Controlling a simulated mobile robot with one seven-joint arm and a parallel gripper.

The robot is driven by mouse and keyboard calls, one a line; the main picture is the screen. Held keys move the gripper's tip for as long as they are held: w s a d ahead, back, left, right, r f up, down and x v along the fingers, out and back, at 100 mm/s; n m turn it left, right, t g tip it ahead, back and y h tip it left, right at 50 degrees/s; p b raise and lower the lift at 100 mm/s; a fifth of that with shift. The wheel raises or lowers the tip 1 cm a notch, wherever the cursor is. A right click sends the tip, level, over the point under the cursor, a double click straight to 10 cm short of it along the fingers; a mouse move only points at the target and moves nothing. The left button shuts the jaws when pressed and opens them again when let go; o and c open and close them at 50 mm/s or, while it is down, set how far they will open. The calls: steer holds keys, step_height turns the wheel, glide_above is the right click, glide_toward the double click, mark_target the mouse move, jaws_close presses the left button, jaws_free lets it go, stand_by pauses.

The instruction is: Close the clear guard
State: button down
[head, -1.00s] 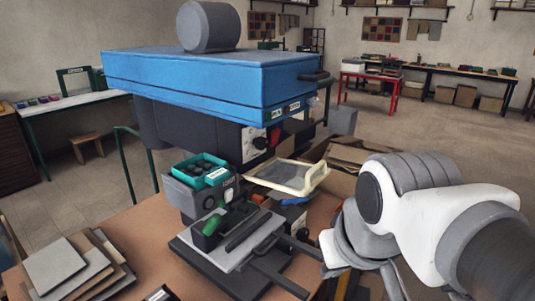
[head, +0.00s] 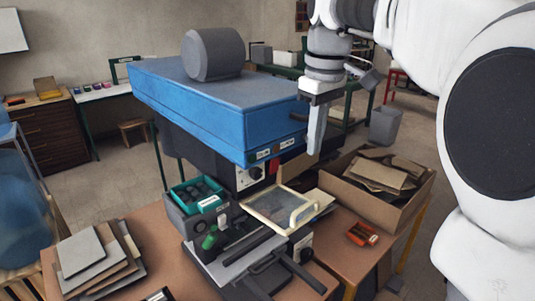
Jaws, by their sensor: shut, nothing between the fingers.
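The clear guard (head: 256,205) is a see-through panel in a cream frame with a looped handle (head: 303,214) at its right. It sticks out from the machine below the blue housing (head: 215,105), to the right of the press bed. I cannot tell exactly how it is hinged. My gripper (head: 315,143) points down, shut and empty, in front of the right end of the blue housing in the picture. It is above the guard in the picture and apart from it.
A teal tray (head: 198,203) of dark parts sits left of the guard. A cardboard box (head: 400,205) of scrap sheets stands right, with an orange item (head: 362,234) near it. Grey boards (head: 85,252) are stacked at front left. Lever bars project below the guard.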

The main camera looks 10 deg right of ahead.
mark_target(305, 206)
steer(key=f, duration=0.9)
steer(key=w+f, duration=0.1)
steer(key=f, duration=0.3)
steer(key=shift+w+a+f, duration=0.1)
steer(key=shift+a+f, duration=0.15)
steer(key=shift+f, duration=0.15)
steer(key=shift+f+b, duration=0.2)
steer(key=shift+b, duration=0.25)
